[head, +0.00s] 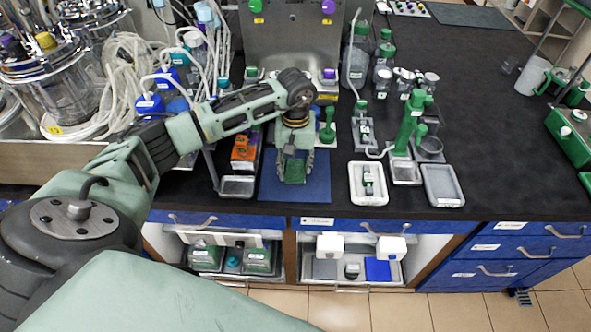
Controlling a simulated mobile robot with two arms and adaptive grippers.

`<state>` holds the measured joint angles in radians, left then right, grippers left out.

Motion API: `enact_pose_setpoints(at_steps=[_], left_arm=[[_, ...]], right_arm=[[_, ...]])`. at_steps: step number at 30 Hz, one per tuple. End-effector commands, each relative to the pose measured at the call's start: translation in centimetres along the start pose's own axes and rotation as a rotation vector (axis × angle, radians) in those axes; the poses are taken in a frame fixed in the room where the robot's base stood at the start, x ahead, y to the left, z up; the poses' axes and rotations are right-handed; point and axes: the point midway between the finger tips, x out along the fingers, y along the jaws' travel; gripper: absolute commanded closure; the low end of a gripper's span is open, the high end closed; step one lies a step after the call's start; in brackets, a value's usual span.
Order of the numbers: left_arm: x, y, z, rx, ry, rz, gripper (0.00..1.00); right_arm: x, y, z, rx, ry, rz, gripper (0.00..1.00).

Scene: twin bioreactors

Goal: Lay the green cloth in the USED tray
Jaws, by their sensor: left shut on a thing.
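My left gripper (293,168) points down over the blue mat (316,187) near the front edge of the bench. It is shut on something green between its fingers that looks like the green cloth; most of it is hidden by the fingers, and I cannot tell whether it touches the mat. To the right are a white tray (355,197) with a small green-and-grey item in it and a grey-floored white tray (443,187) that looks empty. A small metal tray (237,187) lies left of the mat. I cannot read which tray is marked USED. My right gripper is not in view.
A green pipette-like stand (410,125) rises behind the trays, with bottles (357,60) further back. An orange box (244,150) stands left of the mat. Glass vessels and tubing (120,70) crowd the left. The black bench top (490,130) is clear to the right.

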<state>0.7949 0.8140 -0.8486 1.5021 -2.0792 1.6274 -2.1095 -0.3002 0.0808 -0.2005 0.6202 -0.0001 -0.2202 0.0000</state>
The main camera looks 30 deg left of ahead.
Motion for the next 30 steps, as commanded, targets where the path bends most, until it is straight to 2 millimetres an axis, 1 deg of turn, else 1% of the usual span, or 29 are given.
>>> enact_pose_setpoints(at_steps=[1, 2, 11, 14, 17, 19, 20, 21, 30], left_arm=[[0.0, 0.0, 0.0, 0.000, 0.000, 0.000, 0.75], [0.0, 0.0, 0.0, 0.000, 0.000, 0.000, 0.79], [-0.3, 0.0, -0.1, -0.001, 0.002, 0.001, 0.79], [-1.1, 0.0, -0.1, -0.001, 0.002, 0.001, 0.79], [-2.4, 0.0, -0.1, 0.000, 0.005, 0.002, 0.79], [-3.7, 0.0, -0.2, 0.000, 0.007, 0.002, 0.79], [-4.2, 0.4, 0.0, 0.003, 0.005, 0.004, 0.79], [-4.6, 1.3, 0.6, 0.007, 0.002, 0.004, 0.79], [-8.6, 7.0, 4.1, 0.006, 0.003, 0.004, 0.79]], right_arm=[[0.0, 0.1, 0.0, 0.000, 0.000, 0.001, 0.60], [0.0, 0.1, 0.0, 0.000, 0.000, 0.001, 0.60], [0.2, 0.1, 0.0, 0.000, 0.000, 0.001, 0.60], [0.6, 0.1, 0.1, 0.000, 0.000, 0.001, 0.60], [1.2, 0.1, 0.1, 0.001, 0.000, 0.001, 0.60], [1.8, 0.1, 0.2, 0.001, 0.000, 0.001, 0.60], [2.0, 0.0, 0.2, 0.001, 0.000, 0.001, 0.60], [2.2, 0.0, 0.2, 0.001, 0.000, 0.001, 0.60], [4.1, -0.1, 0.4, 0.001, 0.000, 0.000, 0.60]])
